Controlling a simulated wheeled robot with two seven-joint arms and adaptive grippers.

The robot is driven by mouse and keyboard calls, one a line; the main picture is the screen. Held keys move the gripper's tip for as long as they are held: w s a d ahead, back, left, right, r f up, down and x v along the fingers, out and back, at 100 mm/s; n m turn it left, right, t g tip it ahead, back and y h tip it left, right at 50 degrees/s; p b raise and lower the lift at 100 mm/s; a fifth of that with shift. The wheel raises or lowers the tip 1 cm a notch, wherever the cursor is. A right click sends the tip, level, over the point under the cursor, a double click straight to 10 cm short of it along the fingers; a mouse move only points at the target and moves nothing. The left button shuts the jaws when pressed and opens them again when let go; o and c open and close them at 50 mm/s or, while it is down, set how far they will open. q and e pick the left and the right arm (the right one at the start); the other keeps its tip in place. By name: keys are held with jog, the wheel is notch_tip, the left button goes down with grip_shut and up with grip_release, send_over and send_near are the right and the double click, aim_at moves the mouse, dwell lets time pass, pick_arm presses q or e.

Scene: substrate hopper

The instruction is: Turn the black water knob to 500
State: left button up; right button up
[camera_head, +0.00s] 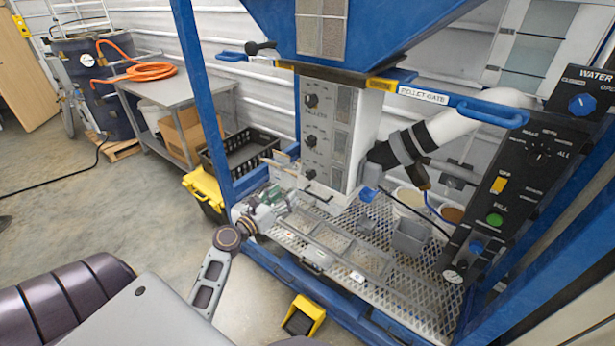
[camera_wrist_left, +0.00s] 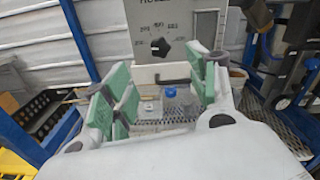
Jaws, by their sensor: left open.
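A white panel (camera_head: 345,130) carries a column of black knobs. The lowest black knob (camera_head: 311,175) is near the panel's bottom. A black knob (camera_wrist_left: 160,47) on a pale panel also shows in the left wrist view, with small numbers around it. Its label is cut off and I cannot read its setting. My left gripper (camera_head: 275,203) is in front of and below the panel, to the left of the lowest knob. In the left wrist view its green-padded fingers (camera_wrist_left: 163,78) are spread apart and empty, below the knob. My right gripper is not in view.
A metal mesh deck (camera_head: 400,295) holds a grey bin (camera_head: 410,236) and a blue-capped item (camera_head: 368,193). A blue frame post (camera_head: 205,100) stands left. A black control panel (camera_head: 510,180) is at right. A black crate (camera_head: 245,152) and yellow box (camera_head: 205,190) sit behind my left arm.

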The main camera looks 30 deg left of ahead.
pick_arm(q)
jog(key=p, duration=0.1)
send_near(308, 175)
jog(key=shift+w, duration=2)
jog(key=shift+w+d, duration=0.15)
jog(key=shift+w, duration=1.2)
jog(key=shift+w+d, duration=0.2)
jog(key=shift+w, duration=1.2)
jog(key=c, duration=1)
